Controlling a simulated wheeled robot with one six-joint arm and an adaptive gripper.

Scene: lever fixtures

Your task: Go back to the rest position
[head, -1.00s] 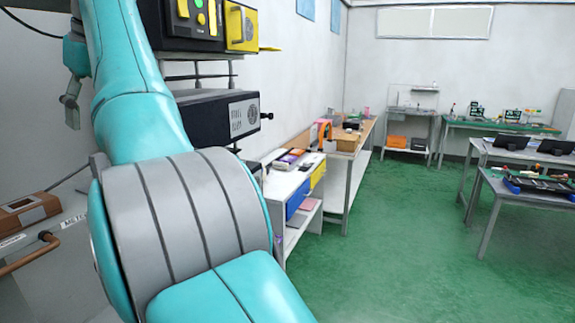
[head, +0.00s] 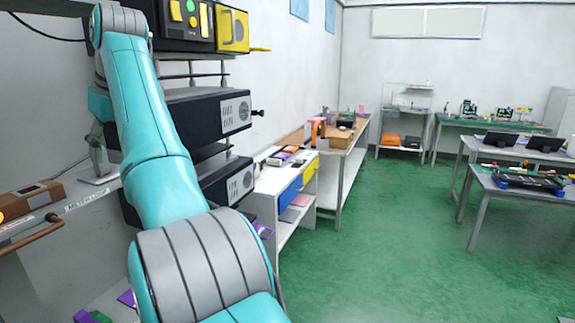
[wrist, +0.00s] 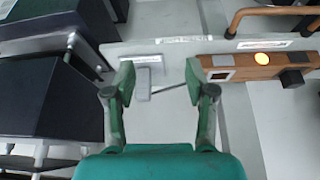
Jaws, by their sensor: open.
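My gripper (wrist: 160,78) is open in the wrist view, with its two green fingers apart and nothing held between them. A small grey lever-like fixture (wrist: 143,80) on a pale panel shows between the fingers, farther from the camera; I see no contact with it. In the head view my teal and grey arm rises from the bottom centre to the upper left. The gripper end is mostly hidden behind the arm there.
Dark stacked units (head: 195,115) stand close beside my arm. Benches (head: 350,150) line the wall.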

